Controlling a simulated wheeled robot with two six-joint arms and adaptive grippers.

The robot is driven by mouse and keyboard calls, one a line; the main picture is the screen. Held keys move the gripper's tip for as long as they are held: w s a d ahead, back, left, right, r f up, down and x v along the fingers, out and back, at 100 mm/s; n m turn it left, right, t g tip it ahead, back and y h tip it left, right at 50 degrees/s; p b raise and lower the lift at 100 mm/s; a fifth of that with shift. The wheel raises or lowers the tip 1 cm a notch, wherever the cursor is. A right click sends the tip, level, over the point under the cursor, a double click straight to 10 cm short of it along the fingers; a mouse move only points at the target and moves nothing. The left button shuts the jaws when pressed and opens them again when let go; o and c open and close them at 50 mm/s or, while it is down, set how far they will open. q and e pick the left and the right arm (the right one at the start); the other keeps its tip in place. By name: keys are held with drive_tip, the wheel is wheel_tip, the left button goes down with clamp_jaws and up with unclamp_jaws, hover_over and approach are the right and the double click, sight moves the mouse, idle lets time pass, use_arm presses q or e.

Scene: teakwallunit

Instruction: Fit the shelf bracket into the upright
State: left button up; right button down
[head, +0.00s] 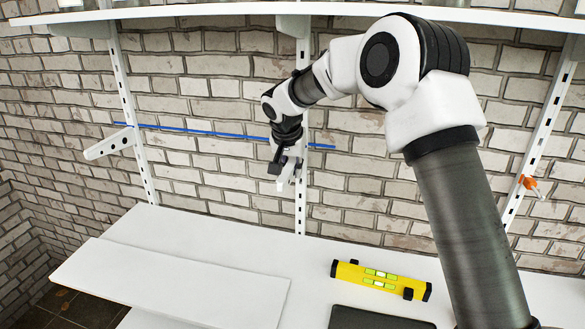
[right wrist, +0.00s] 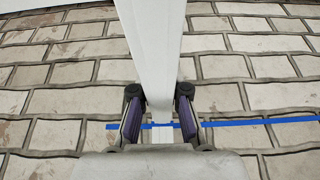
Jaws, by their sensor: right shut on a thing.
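My right gripper (head: 283,160) is near the wall, just left of the middle upright (head: 302,205), a white slotted rail. It is shut on a white shelf bracket (head: 287,178), mostly hidden by the gripper in the head view. In the right wrist view the bracket (right wrist: 150,45) runs from the top edge down between the two fingers (right wrist: 160,118), narrowing toward the wall. Behind its far end the upright (right wrist: 161,136) shows, crossed by the blue line. I cannot tell whether bracket and upright touch. My left gripper is out of view.
Another bracket (head: 110,143) sits on the left upright (head: 134,120). A blue line (head: 215,133) crosses the brick wall. A white board (head: 170,285), yellow level (head: 380,278) and dark flat object (head: 375,318) lie on the white worktop. An orange item (head: 529,183) is at the right upright. A shelf (head: 220,10) runs above.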

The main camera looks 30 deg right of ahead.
drive_tip(key=shift+f, duration=0.1)
idle(0.3)
drive_tip(key=c, duration=1.3)
unclamp_jaws()
drive_tip(key=shift+o, duration=1)
drive_tip(key=shift+d+f, duration=0.1)
drive_tip(key=shift+d, duration=0.05)
drive_tip(key=shift+w+d, duration=0.1)
drive_tip(key=v, duration=1.2)
drive_tip(key=shift+d, duration=0.1)
drive_tip(key=shift+w, duration=0.1)
drive_tip(key=shift+f, duration=0.1)
